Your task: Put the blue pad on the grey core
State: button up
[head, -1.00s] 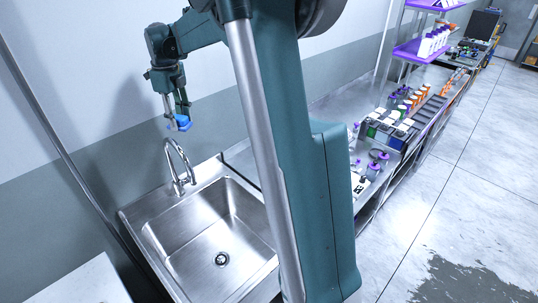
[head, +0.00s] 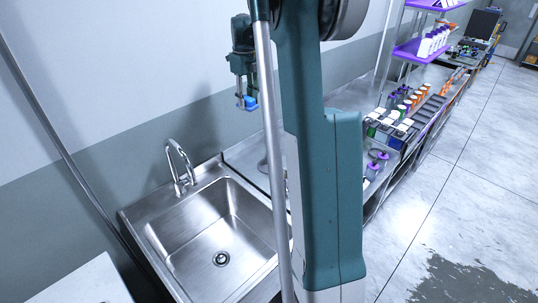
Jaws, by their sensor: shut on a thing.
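The blue pad (head: 249,103) is a small bright blue piece in the head view, left of my arm's column and in front of the wall. My gripper (head: 243,98) points down and is shut on it, holding it in the air, up behind the sink's right side. I cannot make out the grey core; it may be hidden behind my column or too small to tell on the bench.
A steel sink (head: 208,229) with a curved faucet (head: 177,165) stands at the lower left. A bench at right bears bottles (head: 372,172), white-topped containers (head: 388,130) and dark trays (head: 426,111). A purple shelf (head: 420,48) holds white bottles. The floor at right is open.

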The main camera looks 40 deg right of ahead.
jog(key=s+d+m, duration=0.1)
jog(key=s+d, duration=0.3)
jog(key=d, duration=0.5)
send_over(269, 154)
notch_tip(269, 154, down, 17)
jog(key=shift+d+f, duration=0.1)
jog(key=shift+f, duration=0.55)
jog(key=shift+w+f+p, duration=0.1)
jog(key=shift+f+p, duration=0.2)
jog(key=shift+f, duration=2.8)
jog(key=shift+f, duration=1.9)
jog(key=shift+f, duration=0.15)
